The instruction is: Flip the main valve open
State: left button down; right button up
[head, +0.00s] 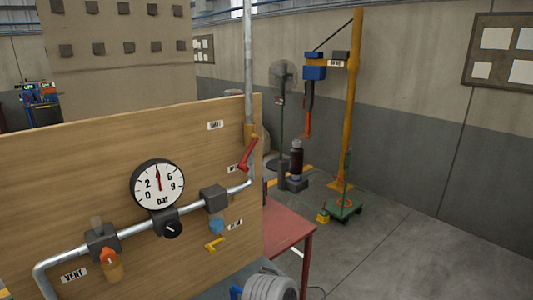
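A wooden panel (60,170) stands at the left with a grey pipe (140,229) along its front and up its right edge. A red lever (247,155) sits on the upright pipe at the panel's right edge, tilted, its upper end to the right. It partly covers a white label (234,168), whose text I cannot fully read. Lower on the panel are a yellow handle (213,244) below a blue part (216,226), and an orange-topped fitting (108,260) near the VENT label (74,275). Neither gripper shows in the head view.
A round gauge (158,185) with a black knob (171,230) below it is on the panel. A red table (287,226) stands right behind the panel. A grey ribbed object (270,287) is at the bottom edge. A yellow post (352,110) stands farther back. The right floor is clear.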

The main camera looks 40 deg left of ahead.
aim_at(242, 167)
jog(key=u, duration=0.5)
jog(key=i, duration=0.7)
jog(key=u, duration=0.6)
